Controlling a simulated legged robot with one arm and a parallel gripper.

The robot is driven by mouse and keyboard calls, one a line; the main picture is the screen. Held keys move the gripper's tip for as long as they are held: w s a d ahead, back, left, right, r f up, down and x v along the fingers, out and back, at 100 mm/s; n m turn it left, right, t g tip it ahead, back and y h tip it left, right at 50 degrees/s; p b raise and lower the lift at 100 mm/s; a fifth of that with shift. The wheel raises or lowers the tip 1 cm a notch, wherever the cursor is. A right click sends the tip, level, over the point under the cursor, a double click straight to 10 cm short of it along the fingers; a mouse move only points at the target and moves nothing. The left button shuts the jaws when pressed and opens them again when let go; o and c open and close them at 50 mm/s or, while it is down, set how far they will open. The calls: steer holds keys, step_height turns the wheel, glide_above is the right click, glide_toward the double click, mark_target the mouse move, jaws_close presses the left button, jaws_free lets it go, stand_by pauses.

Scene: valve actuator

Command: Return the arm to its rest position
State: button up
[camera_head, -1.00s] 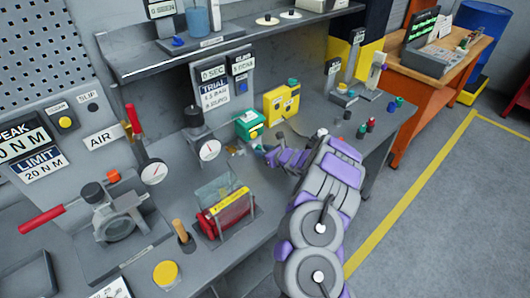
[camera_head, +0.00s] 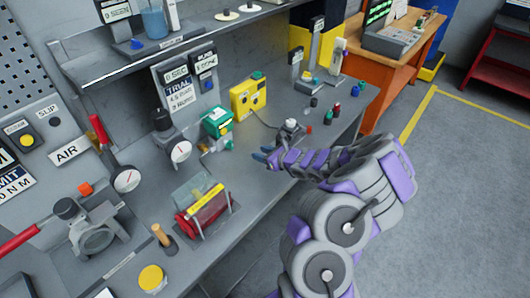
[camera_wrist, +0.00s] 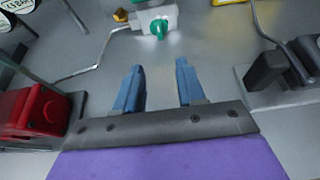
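My arm (camera_head: 350,190), grey with purple panels, is bent at the right side of the bench in the head view. My gripper (camera_head: 262,155) is at its far end, over the bench top and pointing left. In the wrist view my gripper (camera_wrist: 160,82) shows two blue fingers set apart with nothing between them. A small white fitting with a green knob (camera_wrist: 160,28) lies on the bench beyond the fingertips. The valve body (camera_head: 92,235) with its red lever (camera_head: 20,242) stands at the left, clear of my arm.
A red box with a clear cover (camera_head: 202,210) stands on the bench left of my gripper. A green box (camera_head: 217,122) and a yellow box (camera_head: 248,97) stand behind it. An overhead shelf (camera_head: 170,55) runs above. Open floor (camera_head: 460,170) lies to the right.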

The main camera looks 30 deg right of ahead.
steer(key=shift+s+d+r, duration=0.2)
steer(key=shift+s+r, duration=0.1)
steer(key=shift+s, duration=0.3)
steer(key=a+r+n+g+y, duration=0.1)
steer(key=a+r+n+y, duration=0.4)
steer(key=a+r+n, duration=0.65)
steer(key=s+a+r+n+g+y, duration=0.1)
steer(key=s+a+r+n+g, duration=0.35)
steer(key=a, duration=0.55)
steer(key=s+a+r+n+g+y, duration=0.2)
steer(key=s+a+r+n+g, duration=0.25)
steer(key=a, duration=0.45)
steer(key=s+a+n+g+h, duration=0.3)
steer(key=s+n+h, duration=0.35)
steer(key=s, duration=1.35)
steer(key=s+d+f+n+g+h, duration=0.1)
steer(key=s+d+n+h, duration=0.4)
steer(key=s+d, duration=0.7)
steer(key=shift+s+h, duration=0.45)
steer(key=shift+s, duration=0.1)
